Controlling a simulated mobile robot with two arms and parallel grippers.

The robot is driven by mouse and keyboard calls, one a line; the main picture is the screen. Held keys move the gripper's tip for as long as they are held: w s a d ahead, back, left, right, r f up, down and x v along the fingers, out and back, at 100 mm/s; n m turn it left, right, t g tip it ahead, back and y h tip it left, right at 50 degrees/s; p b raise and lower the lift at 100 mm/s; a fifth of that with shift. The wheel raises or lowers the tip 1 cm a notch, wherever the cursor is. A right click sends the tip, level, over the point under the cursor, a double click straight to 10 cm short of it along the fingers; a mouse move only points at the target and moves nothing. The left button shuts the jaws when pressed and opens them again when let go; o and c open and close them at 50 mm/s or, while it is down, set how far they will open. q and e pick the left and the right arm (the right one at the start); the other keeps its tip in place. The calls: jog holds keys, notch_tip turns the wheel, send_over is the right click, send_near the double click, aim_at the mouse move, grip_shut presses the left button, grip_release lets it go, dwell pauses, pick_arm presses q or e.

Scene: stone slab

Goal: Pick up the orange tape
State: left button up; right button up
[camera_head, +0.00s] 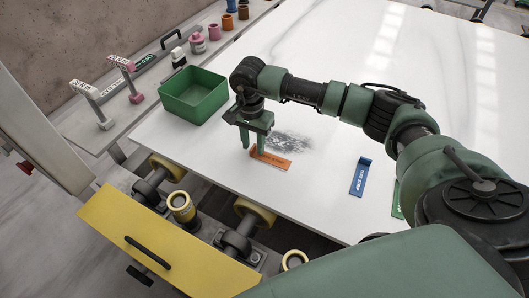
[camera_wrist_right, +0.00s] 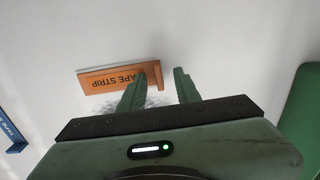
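The orange tape (camera_head: 272,160) is a flat labelled strip lying on the white slab, with one end bent upward. It also shows in the right wrist view (camera_wrist_right: 108,80), where its lettering reads "APE STRIP" upside down. My right gripper (camera_head: 253,150) points down at the strip's left end. In the wrist view its two fingers (camera_wrist_right: 161,77) are apart, with the bent end seen between them and one finger overlapping the strip. Whether the fingers touch the strip is unclear. Part of the strip's left end is hidden by the fingers in the head view. My left gripper is not in view.
A blue strip (camera_head: 359,177) lies to the right, and a green strip (camera_head: 397,200) is partly hidden by my arm. An open green bin (camera_head: 180,106) stands at the slab's left edge. A grey smudge (camera_head: 293,143) lies behind the tape. Several tools line the side ledge.

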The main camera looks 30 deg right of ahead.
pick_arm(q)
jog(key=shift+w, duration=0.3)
pick_arm(e)
jog(key=shift+f, duration=0.1)
grip_shut()
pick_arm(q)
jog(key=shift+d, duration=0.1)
